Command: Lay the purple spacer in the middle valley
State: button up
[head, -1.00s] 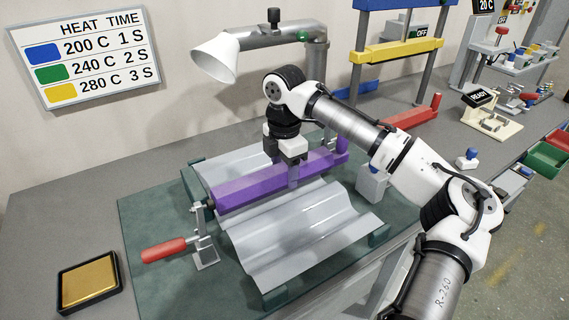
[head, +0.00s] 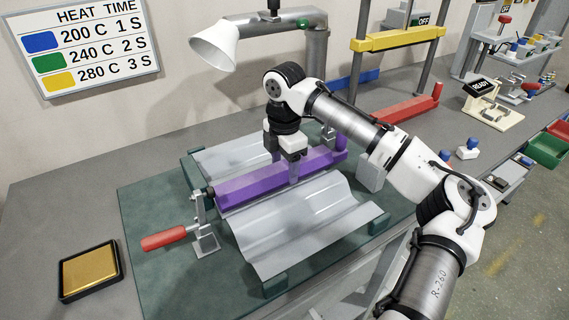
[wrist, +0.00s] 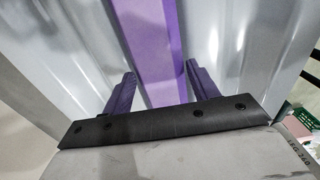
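The purple spacer (head: 245,187) is a long bar lying level along the length of the grey corrugated sheet (head: 300,225), across its middle. Its lower edge is partly hidden by the sheet's front ridge. I cannot tell for sure whether it touches the valley floor. My gripper (head: 284,172) points straight down over the bar, with one finger on each side. In the wrist view the spacer (wrist: 157,45) runs between the two fingers (wrist: 160,88), which sit close against its sides.
A clamp with a red handle (head: 165,238) stands at the spacer's left end. A grey lamp arm with a white hood (head: 213,45) stands behind. A gold pad (head: 88,270) lies at front left.

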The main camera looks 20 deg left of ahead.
jog(key=o, duration=0.4)
notch_tip(320, 180, up, 14)
dwell(0.4)
jog(key=shift+f, duration=0.15)
dwell(0.4)
